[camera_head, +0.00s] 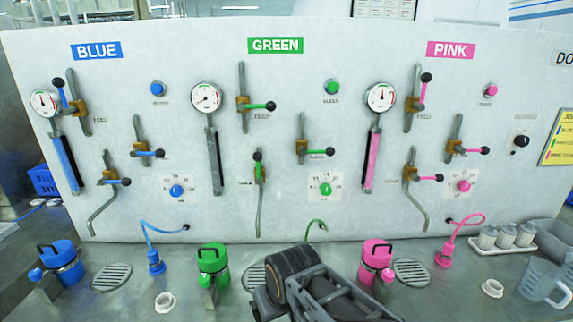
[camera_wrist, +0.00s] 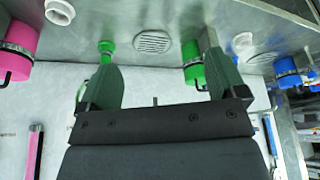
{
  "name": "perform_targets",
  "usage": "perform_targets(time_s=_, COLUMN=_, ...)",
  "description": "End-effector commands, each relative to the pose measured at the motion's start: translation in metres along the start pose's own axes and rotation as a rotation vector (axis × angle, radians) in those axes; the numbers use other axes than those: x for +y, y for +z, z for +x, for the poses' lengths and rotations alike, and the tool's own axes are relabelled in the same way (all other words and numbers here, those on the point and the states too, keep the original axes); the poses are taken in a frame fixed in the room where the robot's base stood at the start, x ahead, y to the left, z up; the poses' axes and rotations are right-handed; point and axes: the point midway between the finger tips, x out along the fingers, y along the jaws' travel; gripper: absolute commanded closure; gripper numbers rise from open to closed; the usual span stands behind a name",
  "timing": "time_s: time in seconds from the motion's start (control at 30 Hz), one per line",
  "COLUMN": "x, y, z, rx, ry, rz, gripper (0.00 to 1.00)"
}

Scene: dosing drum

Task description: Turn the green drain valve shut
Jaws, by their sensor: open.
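The green drain valve (camera_head: 258,168) is the lower left valve under the GREEN sign on the white panel, above a bent drain pipe. Its green lever with a black knob stands upright, in line with the pipe. My gripper (camera_wrist: 158,50) is open and empty in the wrist view, its two green-grey fingers wide apart. My arm shows low in front of the panel in the head view, below the valve and apart from it; the fingertips cannot be made out there. The drain valve cannot be made out in the wrist view.
Other green valves sit above (camera_head: 262,106) and right (camera_head: 318,151). A green canister (camera_head: 213,262) and pink canister (camera_head: 376,257) stand on the metal counter near my arm. A green hose (camera_head: 316,226) leaves the panel.

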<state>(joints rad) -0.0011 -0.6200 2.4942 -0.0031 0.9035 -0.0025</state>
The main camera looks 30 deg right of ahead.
Motion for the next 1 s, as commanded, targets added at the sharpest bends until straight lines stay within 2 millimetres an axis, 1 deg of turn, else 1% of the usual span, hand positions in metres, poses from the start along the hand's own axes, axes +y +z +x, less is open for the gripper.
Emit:
perform_targets(time_s=0.03, x=0.000, y=0.000, z=0.000, rx=0.000, ry=0.000, rz=0.000, gripper=0.05)
perform_targets(time_s=0.1, x=0.000, y=0.000, z=0.000, rx=0.000, ry=0.000, rz=0.000, gripper=0.00)
perform_targets(time_s=0.57, x=0.003, y=0.003, z=0.003, rx=0.000, ry=0.000, rz=0.001, gripper=0.00)
perform_targets(time_s=0.87, x=0.009, y=0.008, z=0.006, rx=0.000, ry=0.000, rz=0.004, gripper=0.00)
perform_targets(time_s=1.0, x=0.017, y=0.012, z=0.005, rx=0.004, ry=0.002, rz=0.005, gripper=0.00)
